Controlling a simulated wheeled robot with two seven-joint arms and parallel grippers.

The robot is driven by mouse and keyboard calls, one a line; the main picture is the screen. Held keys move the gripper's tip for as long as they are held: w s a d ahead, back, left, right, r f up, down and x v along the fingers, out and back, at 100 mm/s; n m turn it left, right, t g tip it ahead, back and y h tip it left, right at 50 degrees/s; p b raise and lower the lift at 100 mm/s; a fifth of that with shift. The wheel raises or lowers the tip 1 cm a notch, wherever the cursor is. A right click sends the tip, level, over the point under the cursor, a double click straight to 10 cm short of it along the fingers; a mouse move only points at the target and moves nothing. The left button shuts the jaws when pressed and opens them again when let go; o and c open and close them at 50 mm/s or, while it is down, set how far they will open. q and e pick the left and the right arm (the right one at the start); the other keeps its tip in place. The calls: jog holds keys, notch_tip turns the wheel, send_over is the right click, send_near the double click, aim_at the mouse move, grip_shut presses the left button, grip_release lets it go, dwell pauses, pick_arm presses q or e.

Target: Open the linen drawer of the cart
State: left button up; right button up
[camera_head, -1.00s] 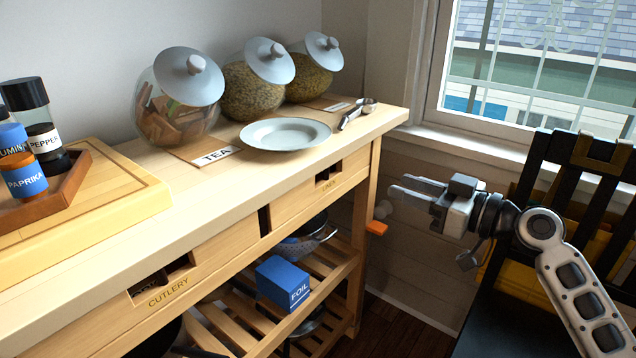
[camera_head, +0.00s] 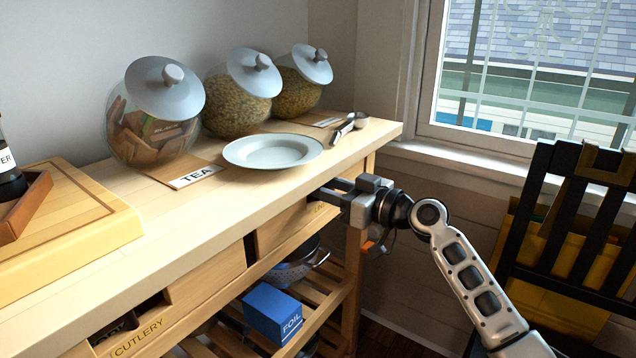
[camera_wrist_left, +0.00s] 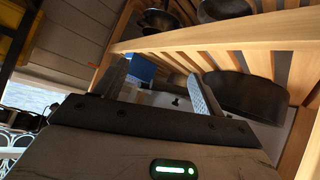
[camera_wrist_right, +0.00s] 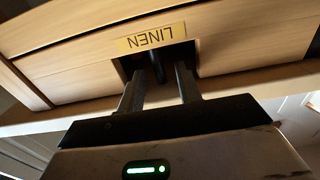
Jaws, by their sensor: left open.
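The linen drawer (camera_head: 285,228) is at the right end of the wooden cart's front and looks shut. In the right wrist view its LINEN label (camera_wrist_right: 157,38) is upside down beside a dark cutout (camera_wrist_right: 165,60). My right gripper (camera_head: 330,190) is at the cutout, with its fingers (camera_wrist_right: 158,82) apart and their tips at or just inside the opening. A dark upright bar shows between them; I cannot tell if they touch it. My left gripper (camera_wrist_left: 158,85) shows only in the left wrist view, open and empty, near the cart's lower shelves.
The cutlery drawer (camera_head: 200,275) is to the left. On the cart top (camera_head: 220,215) stand a plate (camera_head: 272,151), several glass jars, a scoop and a cutting board (camera_head: 85,225). A foil box (camera_head: 272,312) and pans sit on slatted shelves below. A black chair (camera_head: 570,220) stands at right.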

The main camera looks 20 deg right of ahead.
jog(key=shift+x, duration=1.45)
grip_shut()
dwell(0.4)
